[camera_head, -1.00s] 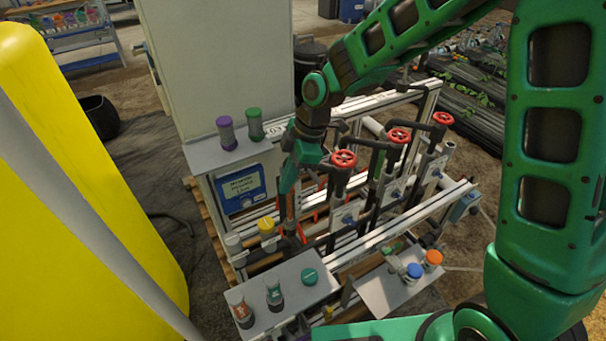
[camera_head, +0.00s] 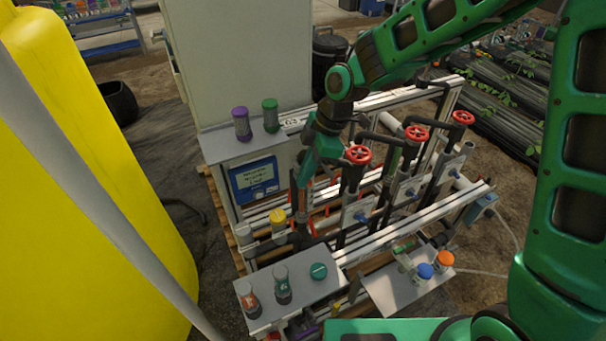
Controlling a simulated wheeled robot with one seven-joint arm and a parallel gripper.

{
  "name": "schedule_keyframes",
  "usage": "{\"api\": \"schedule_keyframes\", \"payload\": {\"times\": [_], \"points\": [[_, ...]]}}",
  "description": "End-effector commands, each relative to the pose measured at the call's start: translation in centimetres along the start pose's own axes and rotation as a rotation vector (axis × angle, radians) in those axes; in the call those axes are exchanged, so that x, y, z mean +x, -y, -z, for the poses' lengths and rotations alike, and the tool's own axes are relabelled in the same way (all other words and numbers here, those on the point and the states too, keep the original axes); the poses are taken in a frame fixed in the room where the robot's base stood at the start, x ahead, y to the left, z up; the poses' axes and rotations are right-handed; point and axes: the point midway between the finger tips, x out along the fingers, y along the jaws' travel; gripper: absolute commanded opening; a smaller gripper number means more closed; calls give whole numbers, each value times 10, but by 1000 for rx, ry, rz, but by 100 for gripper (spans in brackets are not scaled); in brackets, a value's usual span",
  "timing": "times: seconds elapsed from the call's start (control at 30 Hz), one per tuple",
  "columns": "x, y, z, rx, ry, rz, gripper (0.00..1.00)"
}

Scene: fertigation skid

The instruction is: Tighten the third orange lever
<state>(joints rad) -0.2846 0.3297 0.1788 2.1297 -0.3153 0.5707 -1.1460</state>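Small orange-red levers show in part among the pipes of the skid, one at the lower middle (camera_head: 311,228) and others higher up near my gripper. Pipes and my gripper hide much of them, so I cannot tell which is the third. My gripper (camera_head: 302,190), with green finger parts, points down into the rack between the blue-framed display and the nearest red handwheel. Its fingertips are lost against the dark pipes. I cannot tell whether it is open, shut or touching a lever.
Three red handwheels (camera_head: 358,154) stand on dark pipes right of my gripper. A display (camera_head: 255,178) is at its left. Capped containers stand on a shelf (camera_head: 225,149) and a front plate (camera_head: 300,300). A large yellow tank (camera_head: 90,180) fills the left side.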

Motion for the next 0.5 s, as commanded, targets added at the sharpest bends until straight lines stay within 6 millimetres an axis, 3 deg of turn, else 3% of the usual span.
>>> {"api": "schedule_keyframes", "payload": {"times": [0.17, 0.5], "points": [[-15, -1, 0, 1, 1, -3, 0], [-72, 0, 7, -10, 0, 0, 0]]}}
